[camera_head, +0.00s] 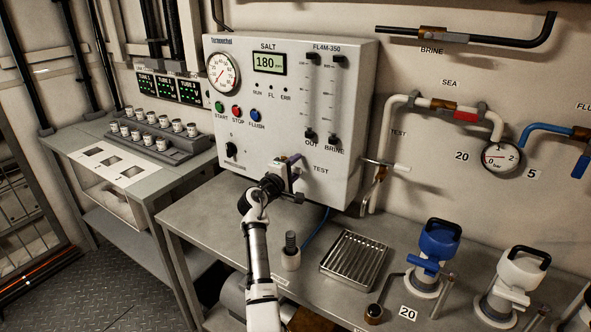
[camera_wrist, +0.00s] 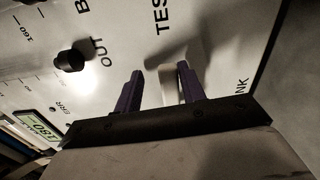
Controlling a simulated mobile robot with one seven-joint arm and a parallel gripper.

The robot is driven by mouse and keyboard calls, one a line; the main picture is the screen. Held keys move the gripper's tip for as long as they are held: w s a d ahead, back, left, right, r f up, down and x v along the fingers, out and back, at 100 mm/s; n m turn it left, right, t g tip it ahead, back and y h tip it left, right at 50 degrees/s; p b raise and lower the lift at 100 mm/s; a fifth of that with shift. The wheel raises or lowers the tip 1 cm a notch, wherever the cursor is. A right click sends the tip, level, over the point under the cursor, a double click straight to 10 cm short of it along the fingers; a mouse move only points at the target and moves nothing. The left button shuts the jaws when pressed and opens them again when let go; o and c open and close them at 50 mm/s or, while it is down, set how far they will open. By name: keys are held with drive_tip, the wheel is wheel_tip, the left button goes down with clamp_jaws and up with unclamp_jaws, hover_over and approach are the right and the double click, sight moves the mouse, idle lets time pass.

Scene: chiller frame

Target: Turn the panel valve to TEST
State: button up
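The white control panel (camera_head: 285,110) carries a TEST label (camera_head: 320,169) low on its right half. My gripper (camera_head: 290,160) is at the panel's lower middle, just left of that label, and it hides the valve there in the head view. In the wrist view my two purple fingers (camera_wrist: 158,88) stand apart, pointing at the panel face. A pale block (camera_wrist: 168,80), seemingly the valve handle, shows between and behind them, below the partly seen "TES" lettering. Lettering ending in "NK" shows to the right. I cannot tell whether the fingers touch the handle.
Black OUT (camera_head: 309,134) and BRINE (camera_head: 332,139) knobs sit above the gripper. A small lever valve (camera_head: 384,165) projects right of the panel. Below, the bench holds a ribbed drain tray (camera_head: 355,260), a small bottle (camera_head: 291,250) and a blue-topped device (camera_head: 438,245).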

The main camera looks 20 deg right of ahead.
drive_tip(key=shift+f, duration=0.15)
drive_tip(key=shift+s+a+f, duration=0.1)
drive_tip(key=shift+s+a, duration=0.15)
drive_tip(key=shift+a, duration=0.1)
drive_tip(key=b+v, duration=0.3)
drive_tip(key=v, duration=1)
drive_tip(key=shift+b, duration=0.3)
